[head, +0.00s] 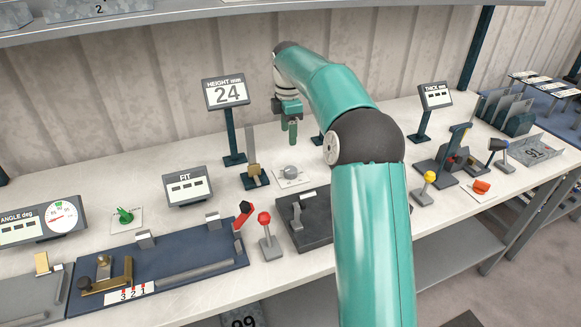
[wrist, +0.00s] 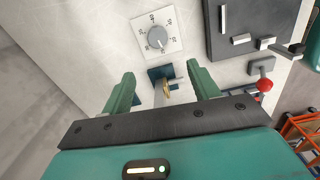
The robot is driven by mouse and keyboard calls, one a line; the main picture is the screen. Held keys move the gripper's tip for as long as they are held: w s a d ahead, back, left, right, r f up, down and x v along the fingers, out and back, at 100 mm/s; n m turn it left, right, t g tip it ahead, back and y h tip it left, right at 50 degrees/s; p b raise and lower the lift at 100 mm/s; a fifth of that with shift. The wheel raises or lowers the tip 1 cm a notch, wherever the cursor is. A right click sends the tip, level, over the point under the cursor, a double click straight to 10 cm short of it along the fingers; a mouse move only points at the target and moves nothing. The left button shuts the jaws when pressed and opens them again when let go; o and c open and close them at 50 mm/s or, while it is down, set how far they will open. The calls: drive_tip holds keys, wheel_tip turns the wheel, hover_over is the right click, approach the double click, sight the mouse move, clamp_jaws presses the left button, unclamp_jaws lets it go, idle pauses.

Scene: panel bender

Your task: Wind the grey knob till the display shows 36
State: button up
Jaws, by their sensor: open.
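The grey knob (head: 291,171) sits on a white plate on the bench, just right of the brass height gauge. In the wrist view the grey knob (wrist: 157,37) is near the top, with a numbered dial around it. The height display (head: 227,93) on a dark post reads 24. My gripper (head: 291,130) is above the bench, over and behind the knob's plate in the head view. In the wrist view my gripper (wrist: 161,85) has its two green fingers wide apart with nothing held. The knob lies beyond the fingertips, apart from them.
The height gauge (head: 254,172) with a brass slider stands close left of the knob. A dark block fixture (head: 318,228) and a red-ball lever (head: 265,222) stand in front. The fit display (head: 187,187) is left; the thickness display (head: 435,96) is right.

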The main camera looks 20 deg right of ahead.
sight(290, 169)
drive_tip(key=f, duration=1.4)
drive_tip(key=shift+w+d+f, duration=0.2)
drive_tip(key=shift+d+f, duration=0.05)
drive_tip(key=shift+d, duration=0.15)
drive_tip(key=shift+c, duration=0.4)
drive_tip(key=c, duration=0.9)
